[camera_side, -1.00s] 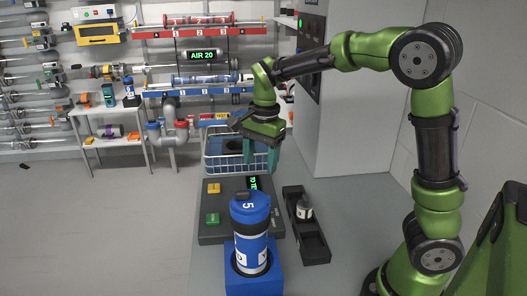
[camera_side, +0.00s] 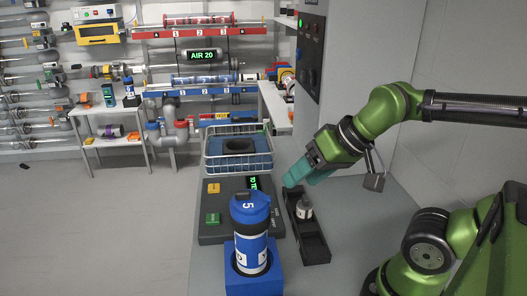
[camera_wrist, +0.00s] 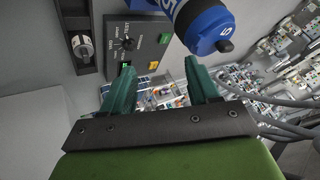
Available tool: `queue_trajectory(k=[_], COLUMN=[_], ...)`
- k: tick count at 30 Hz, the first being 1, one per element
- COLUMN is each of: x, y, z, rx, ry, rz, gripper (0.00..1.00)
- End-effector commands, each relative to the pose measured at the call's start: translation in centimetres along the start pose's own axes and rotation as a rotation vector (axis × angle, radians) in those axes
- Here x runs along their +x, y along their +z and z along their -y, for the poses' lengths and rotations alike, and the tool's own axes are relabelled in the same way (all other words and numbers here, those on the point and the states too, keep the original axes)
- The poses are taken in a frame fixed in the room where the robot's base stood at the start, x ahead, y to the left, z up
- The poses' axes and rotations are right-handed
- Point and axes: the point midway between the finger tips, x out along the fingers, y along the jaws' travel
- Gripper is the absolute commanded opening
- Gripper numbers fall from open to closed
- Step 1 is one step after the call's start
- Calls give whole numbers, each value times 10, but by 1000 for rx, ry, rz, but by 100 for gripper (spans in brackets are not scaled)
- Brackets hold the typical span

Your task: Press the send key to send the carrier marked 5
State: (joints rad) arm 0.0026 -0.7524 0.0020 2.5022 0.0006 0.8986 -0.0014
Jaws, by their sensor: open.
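The carrier marked 5 (camera_side: 250,222) is a blue and white cylinder standing upright in a blue block (camera_side: 258,285). Its blue end also shows at the top of the wrist view (camera_wrist: 205,25). Behind it lies a dark console (camera_side: 232,225) with a green key (camera_side: 212,219), a yellow key (camera_side: 213,188) and a small lit display (camera_side: 254,183). The wrist view also shows the green key (camera_wrist: 164,38) and yellow key (camera_wrist: 154,65); I cannot read which is the send key. My gripper (camera_side: 299,180) is open and empty, above and right of the console, apart from both keys.
A black tray (camera_side: 316,246) with a small grey canister (camera_side: 304,209) lies right of the console. A wire basket (camera_side: 207,160) with a blue pad stands behind it. A grey cabinet (camera_side: 325,60) rises at the back right. The space above the console is clear.

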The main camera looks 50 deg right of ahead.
Motion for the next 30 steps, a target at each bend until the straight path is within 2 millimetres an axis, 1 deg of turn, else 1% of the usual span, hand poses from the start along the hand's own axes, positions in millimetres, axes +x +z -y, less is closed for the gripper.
queue_trajectory(k=[8,11,15,20,30], x=[0,0,0,0,0], y=[0,0,0,0,0], z=[0,0,0,0,0], rx=[1,1,1,2,2], ry=[-1,-1,-1,-1,-1], rz=[2,2,2,2,2], gripper=[60,46,25,0,0])
